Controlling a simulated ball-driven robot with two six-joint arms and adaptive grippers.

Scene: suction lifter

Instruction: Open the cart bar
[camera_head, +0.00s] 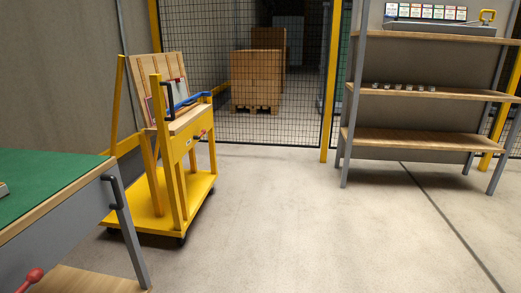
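A yellow cart (139,217) on wheels stands left of centre in the head view. A blue bar (190,101) lies across the upper part of its frame, above a wooden ledge. Its left end is by a yellow post with a dark, small fitting. Wooden boards (145,75) lean upright in the cart behind the bar. I cannot tell from this view how the bar is latched. Neither of my grippers is in view.
A green-topped workbench (48,177) with a black handle fills the lower left. A shelf rack (425,136) stands at the right. Mesh fencing with yellow posts (331,80) runs behind, with stacked boxes (255,78) beyond. The floor (310,215) in the middle is clear.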

